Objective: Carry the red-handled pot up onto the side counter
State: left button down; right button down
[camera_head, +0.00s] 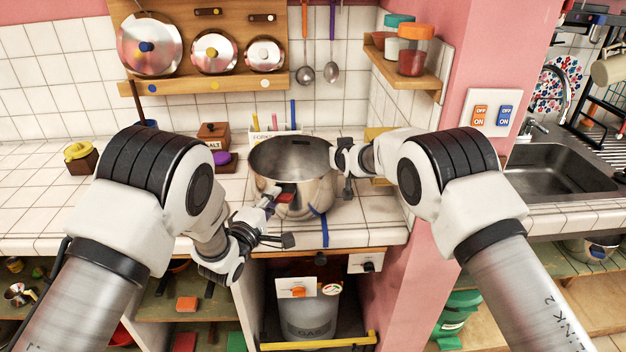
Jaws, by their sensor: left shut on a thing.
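The large steel pot (309,190) is at the tiled side counter (352,235), close to its front edge. It looks upright and open at the top; I cannot tell whether its base touches the tiles. Its red handle (285,198) faces the front left. My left gripper (276,216) is at this handle and shut on it, with part of the fingers dark and hard to make out. My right gripper (346,172) is beside the pot's right wall, near the rim. Whether its fingers are open or shut is unclear, and its grip area is partly hidden.
A blue strip (325,230) lies at the counter edge. A wooden shelf with jars (415,55) and a pink wall (480,60) bound the right. The left counter has free tiles.

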pick_arm(q)
jog(key=shift+f+b, duration=0.35)
jog(key=shift+f, duration=0.4)
pick_arm(e)
jog(key=shift+d+f, duration=0.1)
jog(key=shift+f, duration=0.4)
pick_arm(q)
jog(key=c, duration=1.2)
grip_release()
jog(key=shift+r, duration=0.2)
pick_arm(e)
jog(key=c, duration=1.3)
grip_release()
jog(key=shift+r, duration=0.1)
pick_arm(q)
jog(key=shift+o, duration=0.2)
jog(key=shift+s+r, duration=0.1)
jog(key=shift+s, duration=0.05)
pick_arm(e)
jog(key=shift+s, duration=0.15)
pick_arm(q)
jog(key=v, duration=1.2)
pick_arm(e)
jog(key=v, duration=1.2)
pick_arm(q)
jog(key=shift+a, duration=0.1)
